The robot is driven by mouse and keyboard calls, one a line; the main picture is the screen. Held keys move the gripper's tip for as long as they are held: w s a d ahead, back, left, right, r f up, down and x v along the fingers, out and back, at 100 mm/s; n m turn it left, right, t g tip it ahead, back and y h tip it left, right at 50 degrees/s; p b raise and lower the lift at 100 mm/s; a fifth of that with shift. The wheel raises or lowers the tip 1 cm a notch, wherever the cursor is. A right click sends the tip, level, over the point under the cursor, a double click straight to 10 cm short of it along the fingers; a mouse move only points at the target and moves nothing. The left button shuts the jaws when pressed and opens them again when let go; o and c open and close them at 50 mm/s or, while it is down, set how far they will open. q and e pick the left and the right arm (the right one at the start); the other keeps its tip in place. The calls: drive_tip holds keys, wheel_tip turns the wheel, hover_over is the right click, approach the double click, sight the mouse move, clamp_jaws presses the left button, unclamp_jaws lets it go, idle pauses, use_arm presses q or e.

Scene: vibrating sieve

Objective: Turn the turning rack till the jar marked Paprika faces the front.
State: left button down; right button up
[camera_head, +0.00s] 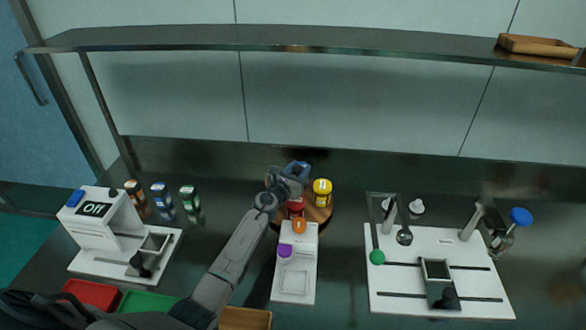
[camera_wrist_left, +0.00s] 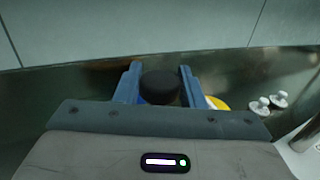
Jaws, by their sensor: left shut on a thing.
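The turning rack (camera_head: 322,216) is a round brown wooden disc at the middle of the counter, partly hidden by my left arm. A yellow jar (camera_head: 321,192) stands at its right, and a red jar (camera_head: 296,204) shows at its front beside my gripper. No jar marking is readable, so I cannot tell which is Paprika. My left gripper (camera_head: 296,169) is over the rack. In the left wrist view its blue fingers (camera_wrist_left: 160,88) are shut on a round black knob (camera_wrist_left: 160,82). The yellow jar (camera_wrist_left: 217,103) shows just right of them. My right gripper is out of view.
A white device (camera_head: 295,270) with orange and purple knobs stands in front of the rack. A white board (camera_head: 440,270) with sliders is at the right. A shelf (camera_head: 300,38) spans above.

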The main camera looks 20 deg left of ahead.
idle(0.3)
use_arm(q)
drive_tip(key=c, duration=0.9)
unclamp_jaws()
drive_tip(key=shift+c, duration=0.2)
drive_tip(key=shift+s, duration=0.1)
drive_tip(key=shift+s, duration=0.3)
drive_tip(key=s+a+p, duration=0.1)
drive_tip(key=s+p, duration=0.1)
drive_tip(key=s, duration=0.8)
